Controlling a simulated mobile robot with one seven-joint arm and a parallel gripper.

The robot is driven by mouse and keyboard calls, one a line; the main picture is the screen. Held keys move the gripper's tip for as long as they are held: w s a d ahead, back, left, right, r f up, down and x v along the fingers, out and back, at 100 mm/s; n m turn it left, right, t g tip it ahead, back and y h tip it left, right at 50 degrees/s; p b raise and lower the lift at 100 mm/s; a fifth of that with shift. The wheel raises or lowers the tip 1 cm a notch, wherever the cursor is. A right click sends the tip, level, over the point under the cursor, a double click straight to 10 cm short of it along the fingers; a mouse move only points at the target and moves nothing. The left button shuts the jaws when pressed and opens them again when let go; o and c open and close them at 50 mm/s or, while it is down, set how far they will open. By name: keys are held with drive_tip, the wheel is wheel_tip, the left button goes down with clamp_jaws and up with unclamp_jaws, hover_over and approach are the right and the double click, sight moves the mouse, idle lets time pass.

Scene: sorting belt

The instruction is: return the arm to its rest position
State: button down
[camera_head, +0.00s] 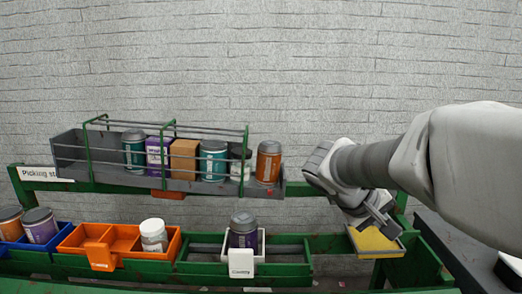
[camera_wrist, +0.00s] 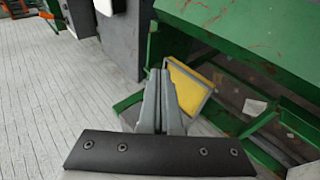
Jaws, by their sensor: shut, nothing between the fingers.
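My arm reaches in from the right side of the head view. My gripper (camera_head: 383,222) hangs at the right end of the green sorting station, just in front of a yellow-faced pad (camera_head: 374,240) in a grey frame. In the wrist view my gripper (camera_wrist: 162,78) has its two grey fingers together, with nothing between them. The yellow pad (camera_wrist: 188,92) shows just right of the fingers there. I cannot tell whether the fingers touch it.
A grey caged shelf (camera_head: 110,181) holds several jars and boxes. Green rails (camera_wrist: 215,25) lie close to the fingers.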

drive_tip(key=s+a+f+m+t+y, duration=0.1)
drive_tip(key=s+a+y, duration=0.35)
drive_tip(key=s, duration=0.35)
drive_tip(key=s+a+f+t+y, duration=0.1)
drive_tip(key=s+a+f+y, duration=0.1)
drive_tip(key=s+a+y, duration=0.35)
wheel_tip(320, 180, up, 23)
drive_tip(key=s+a+h+p, duration=0.1)
drive_tip(key=s+p, duration=0.1)
drive_tip(key=p, duration=2.1)
drive_tip(key=shift+s+a+t, duration=0.2)
drive_tip(key=shift+t, duration=0.1)
